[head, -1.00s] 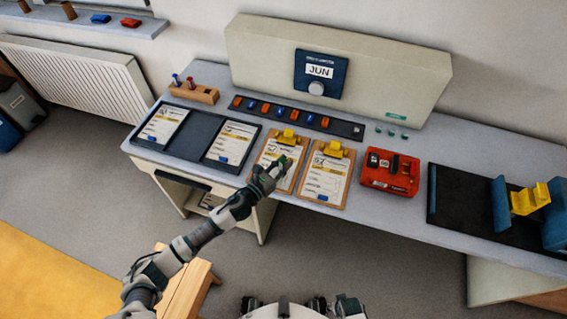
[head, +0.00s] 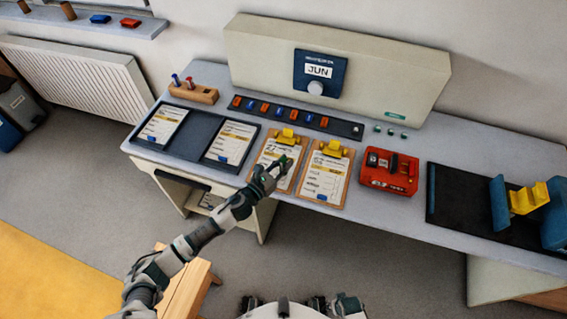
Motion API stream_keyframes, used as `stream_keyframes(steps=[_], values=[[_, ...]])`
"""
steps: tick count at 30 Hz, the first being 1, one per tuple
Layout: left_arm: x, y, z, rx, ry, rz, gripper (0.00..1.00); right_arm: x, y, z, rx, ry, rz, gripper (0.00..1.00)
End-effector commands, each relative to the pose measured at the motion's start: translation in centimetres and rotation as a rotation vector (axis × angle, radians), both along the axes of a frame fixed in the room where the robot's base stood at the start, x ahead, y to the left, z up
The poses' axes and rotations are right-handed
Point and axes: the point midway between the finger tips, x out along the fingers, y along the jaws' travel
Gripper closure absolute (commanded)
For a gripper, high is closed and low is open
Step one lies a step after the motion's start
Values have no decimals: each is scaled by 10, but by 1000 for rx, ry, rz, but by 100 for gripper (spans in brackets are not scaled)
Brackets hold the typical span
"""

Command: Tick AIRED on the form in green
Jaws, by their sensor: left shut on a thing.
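Two clipboards with yellow clips lie side by side on the desk, each with a printed form. The right clipboard's form (head: 325,176) is uncovered. The word AIRED cannot be read on either form. My right gripper is not in view.
A dark tray (head: 191,143) with two more forms lies left. A wooden block (head: 194,93) holds a blue and a red marker. A red box (head: 390,172) and a black mat (head: 470,215) lie right. A JUN panel (head: 320,73) stands behind.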

Motion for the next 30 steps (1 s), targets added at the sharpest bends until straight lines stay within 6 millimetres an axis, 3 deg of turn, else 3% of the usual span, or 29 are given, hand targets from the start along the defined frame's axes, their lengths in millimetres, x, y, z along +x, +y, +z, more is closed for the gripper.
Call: stream_keyframes(steps=[30], values=[[0, 0, -9, 0, 0, 0, 100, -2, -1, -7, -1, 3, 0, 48]])
